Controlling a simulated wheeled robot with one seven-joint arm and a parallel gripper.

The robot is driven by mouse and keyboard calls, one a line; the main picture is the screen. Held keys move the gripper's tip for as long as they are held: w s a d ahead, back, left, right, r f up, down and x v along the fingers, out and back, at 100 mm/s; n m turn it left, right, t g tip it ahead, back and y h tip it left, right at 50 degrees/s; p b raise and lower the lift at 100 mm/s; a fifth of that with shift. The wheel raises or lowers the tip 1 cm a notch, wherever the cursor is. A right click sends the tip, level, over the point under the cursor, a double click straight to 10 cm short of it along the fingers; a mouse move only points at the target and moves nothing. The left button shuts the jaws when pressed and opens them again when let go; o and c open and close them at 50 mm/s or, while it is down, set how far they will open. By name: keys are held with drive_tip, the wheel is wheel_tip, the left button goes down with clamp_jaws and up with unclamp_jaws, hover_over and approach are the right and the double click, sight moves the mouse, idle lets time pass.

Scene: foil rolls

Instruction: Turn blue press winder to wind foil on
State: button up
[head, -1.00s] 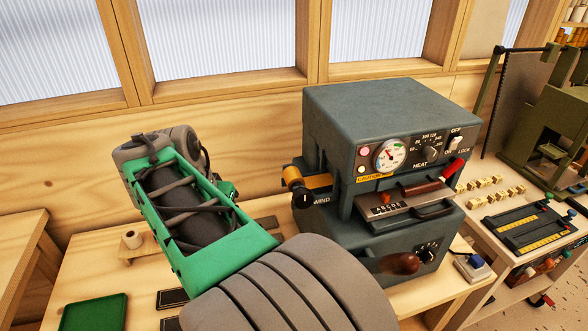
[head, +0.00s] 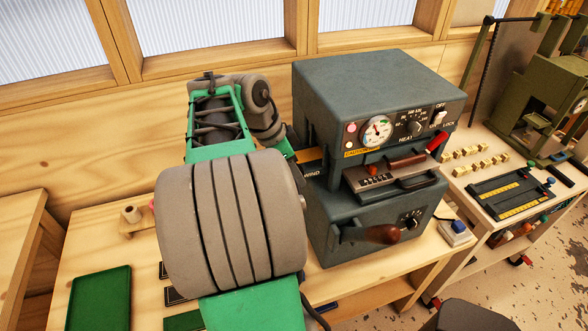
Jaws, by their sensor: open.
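The blue-grey foil press (head: 375,90) stands on the wooden bench, its front facing right and toward me. On its left side shows part of the gold foil roll (head: 312,156), above the WIND label (head: 313,173). The black winder knob by that label is hidden behind my arm and gripper. My gripper (head: 291,149) is at the press's left side, close to the foil roll. Only a small green part of it shows, and its fingertips are hidden. I cannot tell whether it touches the knob. It appears to hold nothing.
A red-tipped lever (head: 437,144) and a brown handle (head: 383,234) stick out from the press front. A green tray (head: 100,297) and a small wooden stand with a roll (head: 136,221) are on the bench at left. A second table with brass type (head: 478,150) stands at right.

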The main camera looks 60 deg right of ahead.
drive_tip(key=shift+c, duration=0.5)
clamp_jaws()
drive_tip(key=shift+f+b, duration=0.1)
drive_tip(key=shift+b, duration=0.4)
drive_tip(key=t+y+b, duration=0.1)
drive_tip(key=b, duration=0.3)
drive_tip(key=f+t+y+b, duration=0.1)
drive_tip(key=b, duration=0.3)
drive_tip(key=shift+s+d+f+t, duration=0.15)
drive_tip(key=shift+d+t, duration=0.1)
drive_tip(key=shift+t, duration=0.05)
drive_tip(key=t+y+b, duration=0.1)
drive_tip(key=b, duration=0.4)
drive_tip(key=shift+f, duration=0.1)
drive_tip(key=y+b, duration=0.1)
drive_tip(key=b, duration=0.2)
drive_tip(key=shift+r+t, duration=0.3)
drive_tip(key=shift+t, duration=0.1)
drive_tip(key=shift+s+r+t+y+b, duration=0.1)
drive_tip(key=shift+r+t+y+b, duration=0.25)
drive_tip(key=shift+t+y+b, duration=0.25)
